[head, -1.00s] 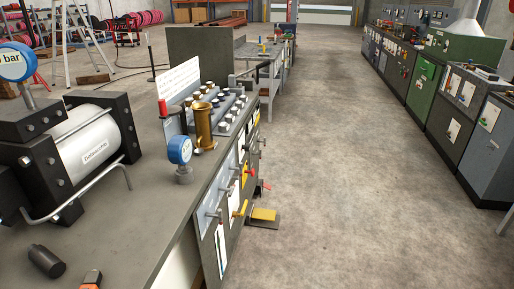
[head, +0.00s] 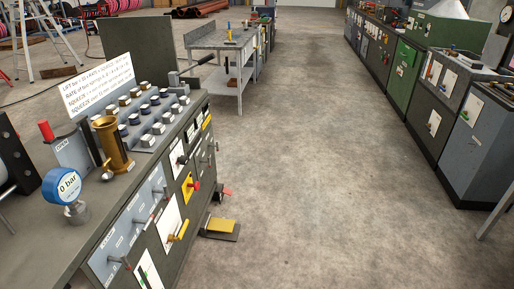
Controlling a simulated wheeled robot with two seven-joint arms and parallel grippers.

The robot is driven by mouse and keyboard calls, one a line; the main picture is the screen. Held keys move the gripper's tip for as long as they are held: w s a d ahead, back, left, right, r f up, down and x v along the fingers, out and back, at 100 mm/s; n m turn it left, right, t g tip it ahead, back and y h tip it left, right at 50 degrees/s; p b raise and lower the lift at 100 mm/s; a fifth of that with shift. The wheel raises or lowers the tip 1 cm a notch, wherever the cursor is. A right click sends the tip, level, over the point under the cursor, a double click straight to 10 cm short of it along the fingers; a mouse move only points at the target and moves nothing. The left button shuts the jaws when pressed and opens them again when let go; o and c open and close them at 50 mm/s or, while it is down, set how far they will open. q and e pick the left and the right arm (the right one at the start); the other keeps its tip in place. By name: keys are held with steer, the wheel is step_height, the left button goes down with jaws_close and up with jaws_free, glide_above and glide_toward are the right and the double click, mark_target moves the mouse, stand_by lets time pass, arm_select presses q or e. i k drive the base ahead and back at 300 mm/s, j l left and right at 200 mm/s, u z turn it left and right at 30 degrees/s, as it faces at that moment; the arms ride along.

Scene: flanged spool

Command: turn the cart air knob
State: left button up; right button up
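No knob can be told for certain as the cart air knob; the labels on the front are too small to read. A dark bench (head: 62,240) runs along the left. Its front panel carries several lever handles, a red knob (head: 196,186) and a yellow handle (head: 179,231). A sloped panel on top holds rows of silver and dark knobs (head: 146,110). A brass flanged spool (head: 112,143) stands upright beside them. A blue gauge (head: 62,186) reading 0 bar is nearer. Neither gripper shows.
A yellow pedal (head: 220,225) sits on the floor by the bench. A grey metal table (head: 222,40) stands beyond it. Machine cabinets (head: 473,145) line the right side. The concrete floor (head: 320,170) between is clear. A red-topped post (head: 46,130) stands on the bench.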

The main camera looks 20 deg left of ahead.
mark_target(183, 160)
steer(key=i+l+z, duration=0.1)
steer(key=i+z, duration=0.3)
steer(key=i, duration=0.9)
steer(key=i+l+u, duration=0.1)
steer(key=i+u, duration=0.3)
steer(key=i+l+u, duration=0.55)
steer(key=u, duration=0.25)
steer(key=i+l+u, duration=0.25)
steer(key=u, duration=0.15)
steer(key=i+l+u, duration=0.2)
steer(key=l+u, duration=0.15)
steer(key=i+l+u, duration=0.15)
steer(key=l+u, duration=0.5)
steer(key=l, duration=0.2)
steer(key=i+l+u, duration=0.1)
steer(key=l+u, duration=0.2)
steer(key=l, duration=0.15)
